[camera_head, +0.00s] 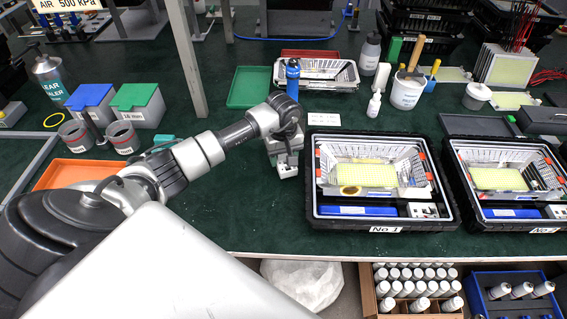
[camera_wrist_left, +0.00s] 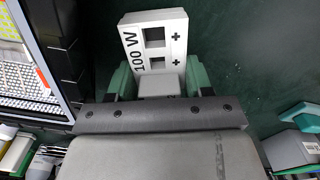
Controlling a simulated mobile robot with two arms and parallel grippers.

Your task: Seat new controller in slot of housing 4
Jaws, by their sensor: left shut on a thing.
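My left gripper (camera_head: 284,148) is shut on a white controller (camera_head: 287,168), held left of the nearest housing, above the green bench. In the left wrist view the controller (camera_wrist_left: 153,42) is a pale block marked "100 W", with two dark square openings and plus marks. It sits between the green fingers (camera_wrist_left: 159,84). The housing labelled "No 1" (camera_head: 318,220) is a black case with a reflector, yellow panel, blue bar and a white block at front right. No housing marked 4 is identifiable. My right gripper is not in view.
A metal post (camera_head: 187,60) rises behind my left arm. Grey bins with blue (camera_head: 90,95) and green (camera_head: 135,96) lids stand at left. A white bucket (camera_head: 406,92) and bottles stand behind the housings. Bare green bench lies in front of the gripper.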

